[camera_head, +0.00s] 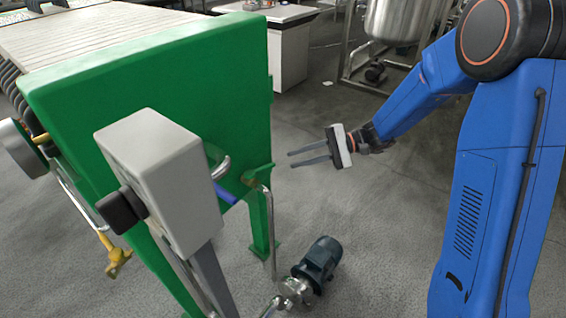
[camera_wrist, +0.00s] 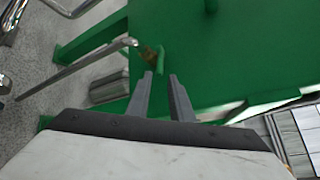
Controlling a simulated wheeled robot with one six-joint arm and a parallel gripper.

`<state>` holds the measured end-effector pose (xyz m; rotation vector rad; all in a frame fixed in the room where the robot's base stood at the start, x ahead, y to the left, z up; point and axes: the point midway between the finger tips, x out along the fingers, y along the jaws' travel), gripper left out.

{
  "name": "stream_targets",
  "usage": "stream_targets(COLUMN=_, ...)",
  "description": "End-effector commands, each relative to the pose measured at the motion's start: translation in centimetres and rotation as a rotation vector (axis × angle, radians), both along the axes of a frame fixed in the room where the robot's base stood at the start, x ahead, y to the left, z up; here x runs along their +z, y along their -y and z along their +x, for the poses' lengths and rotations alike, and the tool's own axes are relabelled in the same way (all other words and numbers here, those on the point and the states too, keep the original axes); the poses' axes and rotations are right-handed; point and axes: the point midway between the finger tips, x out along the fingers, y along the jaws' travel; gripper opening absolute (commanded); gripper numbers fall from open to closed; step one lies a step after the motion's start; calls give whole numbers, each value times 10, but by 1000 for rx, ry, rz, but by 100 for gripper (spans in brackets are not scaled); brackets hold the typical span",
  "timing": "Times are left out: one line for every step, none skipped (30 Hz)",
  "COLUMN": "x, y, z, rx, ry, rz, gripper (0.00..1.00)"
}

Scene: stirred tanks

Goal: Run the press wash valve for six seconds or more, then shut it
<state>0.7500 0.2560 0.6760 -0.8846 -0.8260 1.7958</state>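My gripper (camera_head: 291,159) is in free air to the right of the green press (camera_head: 150,75), its fingers pointing left at it. In the wrist view my gripper (camera_wrist: 161,76) shows two dark fingers apart with nothing between them. A blue lever (camera_head: 228,194) shows at the steel pipe on the press's right side, partly behind the grey box. A yellow valve handle (camera_head: 116,260) hangs at the lower left. Neither carries a readable label, so I cannot tell which is the wash valve. The wrist view shows a pipe end and a small brass-coloured part (camera_wrist: 149,54) beyond the fingers.
A grey box (camera_head: 165,175) with a black knob (camera_head: 120,210) stands in front of the press. A dark motor pump (camera_head: 318,265) sits on the floor below my gripper. A steel tank (camera_head: 400,20) stands at the back. The floor between press and arm is otherwise clear.

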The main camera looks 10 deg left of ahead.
Motion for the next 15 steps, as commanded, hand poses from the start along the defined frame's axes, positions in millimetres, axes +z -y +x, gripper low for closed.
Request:
stream_targets(x=2, y=10, z=4, rx=-3, ry=1, rz=0, gripper=20)
stream_targets(x=3, y=15, z=5, rx=-3, ry=0, rz=-1, gripper=20)
stream_targets(x=5, y=21, z=7, rx=-3, ry=-1, rz=1, gripper=20)
stream_targets(x=6, y=27, z=9, rx=-4, ry=0, rz=0, gripper=20)
stream_targets(x=6, y=31, z=10, rx=-3, ry=0, rz=-1, gripper=20)
stream_targets(x=8, y=37, z=12, rx=-2, ry=0, rz=0, gripper=20)
stream_targets(x=9, y=41, z=13, rx=-3, ry=-1, rz=1, gripper=20)
stream_targets(x=10, y=45, z=15, rx=-3, ry=-1, rz=1, gripper=20)
stream_targets(x=11, y=49, z=16, rx=-1, ry=0, rz=0, gripper=20)
stream_targets(x=11, y=52, z=17, rx=-1, ry=0, rz=0, gripper=20)
stream_targets(x=12, y=54, z=18, rx=-1, ry=0, rz=0, gripper=20)
stream_targets(x=13, y=57, z=19, rx=-1, ry=0, rz=0, gripper=20)
stream_targets(x=13, y=59, z=19, rx=-1, ry=0, rz=0, gripper=20)
stream_targets(x=13, y=60, z=20, rx=-1, ry=0, rz=0, gripper=20)
stream_targets(x=14, y=62, z=20, rx=-1, ry=0, rz=0, gripper=20)
